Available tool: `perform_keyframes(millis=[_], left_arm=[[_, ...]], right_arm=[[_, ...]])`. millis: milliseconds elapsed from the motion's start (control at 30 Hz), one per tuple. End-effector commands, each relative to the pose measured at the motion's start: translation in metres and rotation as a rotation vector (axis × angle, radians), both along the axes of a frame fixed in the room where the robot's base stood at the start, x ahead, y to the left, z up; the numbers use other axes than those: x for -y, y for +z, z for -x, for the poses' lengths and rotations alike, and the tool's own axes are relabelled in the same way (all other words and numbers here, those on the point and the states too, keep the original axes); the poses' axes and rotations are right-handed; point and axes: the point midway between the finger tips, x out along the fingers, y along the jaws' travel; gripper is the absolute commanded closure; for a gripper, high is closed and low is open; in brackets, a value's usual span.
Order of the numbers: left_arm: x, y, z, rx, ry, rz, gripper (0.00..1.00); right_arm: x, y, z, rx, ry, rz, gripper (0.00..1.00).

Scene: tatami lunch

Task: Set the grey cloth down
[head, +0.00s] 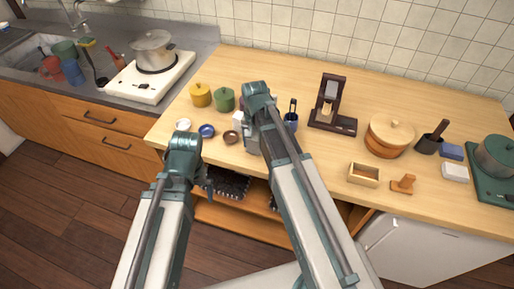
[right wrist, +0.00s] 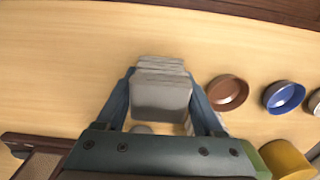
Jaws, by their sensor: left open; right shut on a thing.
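The grey cloth (right wrist: 160,94) is a small, thick, folded block in the right wrist view. My right gripper (right wrist: 160,104) is shut on it, with one finger along each side. The cloth is over the wooden counter; I cannot tell whether it touches the surface. In the head view, my right gripper (head: 252,143) is near the counter's front part, right of the small brown bowl (head: 231,137), and my arm mostly hides the cloth. My left gripper (head: 206,184) is open and empty, in front of the counter's front edge.
A blue bowl (head: 207,131) and white bowl (head: 183,124) stand left of the brown one. Yellow (head: 201,95) and green (head: 224,100) pots stand behind them. A blue cup (head: 291,122) and dark wooden stand (head: 333,122) are to the right.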

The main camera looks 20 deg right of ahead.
Motion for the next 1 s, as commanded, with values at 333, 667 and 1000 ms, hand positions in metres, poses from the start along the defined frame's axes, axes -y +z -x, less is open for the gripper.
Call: perform_keyframes(millis=[333,667,1000], left_arm=[[-0.0001,-0.0077,0.0,0.0,0.0,0.0,0.0],[0.0,-0.0106,0.0001,0.0,0.0,0.0,0.0],[0.0,-0.009,0.0001,0.0,0.0,0.0,0.0]], right_arm=[[-0.002,-0.0077,0.0004,0.0,-0.001,0.0,0.83],[-0.0019,-0.0105,0.0004,0.0,-0.001,0.0,0.01],[-0.0018,-0.0089,0.0005,0.0,-0.001,0.0,0.01]])
